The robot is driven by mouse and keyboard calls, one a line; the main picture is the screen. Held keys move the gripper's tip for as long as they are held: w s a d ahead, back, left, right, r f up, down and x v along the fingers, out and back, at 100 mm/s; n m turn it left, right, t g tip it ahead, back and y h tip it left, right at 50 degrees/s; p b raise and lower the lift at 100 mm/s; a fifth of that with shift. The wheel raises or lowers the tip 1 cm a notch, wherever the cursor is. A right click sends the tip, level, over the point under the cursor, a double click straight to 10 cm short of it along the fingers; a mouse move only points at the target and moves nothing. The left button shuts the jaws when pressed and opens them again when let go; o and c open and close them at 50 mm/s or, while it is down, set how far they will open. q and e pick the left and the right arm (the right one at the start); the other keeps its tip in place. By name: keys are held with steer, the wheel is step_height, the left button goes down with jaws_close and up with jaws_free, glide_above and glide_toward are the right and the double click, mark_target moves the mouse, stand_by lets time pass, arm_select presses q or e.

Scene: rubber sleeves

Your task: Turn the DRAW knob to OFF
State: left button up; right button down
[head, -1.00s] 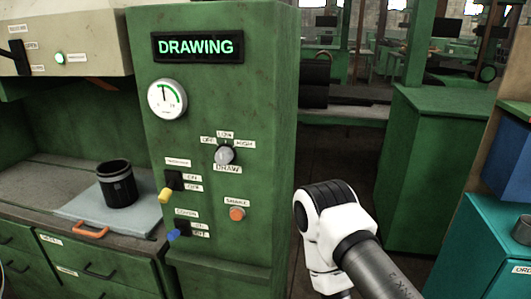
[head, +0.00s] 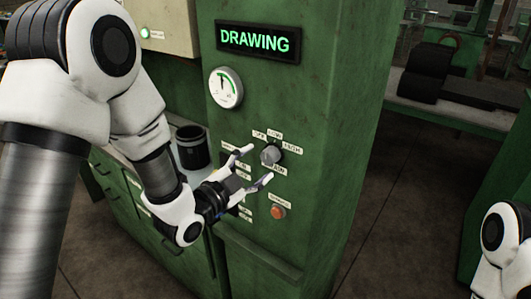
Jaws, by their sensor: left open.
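The DRAW knob (head: 270,155) is a round grey knob on the front of the green cabinet (head: 300,100). The labels OFF (head: 259,134), LOW (head: 275,134) and HIGH (head: 292,149) sit in an arc above it. I cannot tell clearly which label it points at. The lit display (head: 255,41) reads DRAWING. My left gripper (head: 257,167) is open and empty, its two fingers spread just left of and below the knob. I cannot tell whether a finger touches it. Part of my right arm shows at the lower right; its gripper is out of view.
An orange button (head: 278,212) is below the knob. Labelled switches left of it are partly hidden by my left gripper. A round white gauge (head: 226,88) is above. A black cup (head: 192,147) stands on the bench behind my left arm.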

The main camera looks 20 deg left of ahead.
mark_target(265, 158)
arm_select(q)
steer(key=w+d, duration=0.2)
steer(key=w, duration=0.1)
steer(key=shift+d+p, duration=0.25)
steer(key=shift+p, duration=0.1)
steer(key=shift+a, duration=0.1)
steer(key=shift+s+a, duration=0.2)
steer(key=shift+a, duration=0.45)
steer(key=c, duration=0.5)
steer(key=shift+d, duration=0.25)
steer(key=c, duration=0.7)
steer(key=shift+o, duration=0.2)
steer(key=shift+w+a, duration=0.1)
arm_select(e)
steer(key=shift+d+r, duration=0.15)
steer(key=shift+r, duration=0.45)
arm_select(q)
steer(key=shift+r, duration=0.1)
